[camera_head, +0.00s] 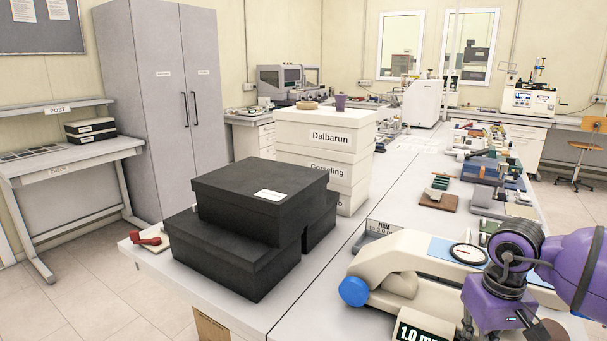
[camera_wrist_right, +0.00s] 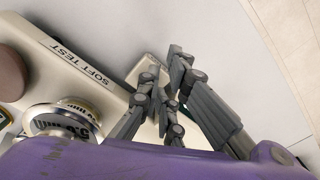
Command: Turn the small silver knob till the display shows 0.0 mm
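The display (camera_head: 418,333) shows "1.0 mm" at the bottom edge of the head view, partly cut off. It belongs to a cream test machine (camera_head: 400,255) with a blue round end. My right gripper (camera_head: 497,328) hangs down beside the display, its grey fingers spread. In the right wrist view the fingers (camera_wrist_right: 170,85) point over the cream body, with no object clearly held between them. A silver-rimmed round part (camera_wrist_right: 62,120) with large print shows at the lower left. I cannot pick out the small silver knob for certain. My left gripper is out of view.
A white dial gauge (camera_head: 468,254) sits on the machine. Black boxes (camera_head: 255,215) are stacked to the left, with white labelled boxes (camera_head: 325,160) behind. Several small devices line the bench (camera_head: 400,200) behind the machine. A narrow strip of bench in front of the boxes is clear.

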